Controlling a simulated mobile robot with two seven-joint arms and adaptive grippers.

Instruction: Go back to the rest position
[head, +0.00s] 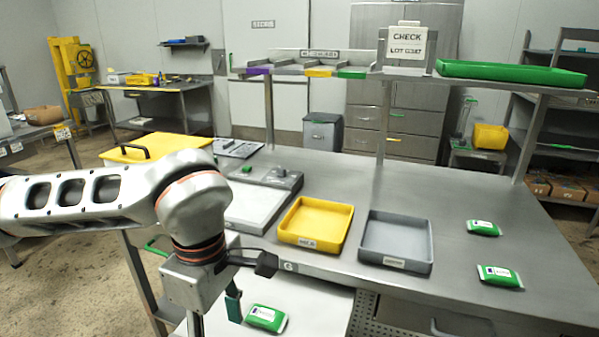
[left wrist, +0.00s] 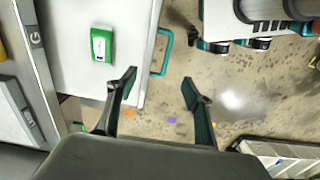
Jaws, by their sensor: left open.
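My left gripper (head: 250,283) comes in from the left in the head view, above the front edge of a low white surface (head: 322,305). In the left wrist view its two fingers (left wrist: 158,92) are spread wide with nothing between them, and floor shows below. A green-and-white packet (head: 266,318) lies flat on the white surface beside the gripper, apart from the fingers; it also shows in the left wrist view (left wrist: 102,45). My right gripper is in neither view.
On the steel table stand a yellow tray (head: 316,247) and a grey tray (head: 397,264), both empty. Two green packets (head: 484,228) (head: 499,276) lie at the right. A white-topped device (head: 252,207) stands at the left. A raised shelf holds a green tray (head: 511,76).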

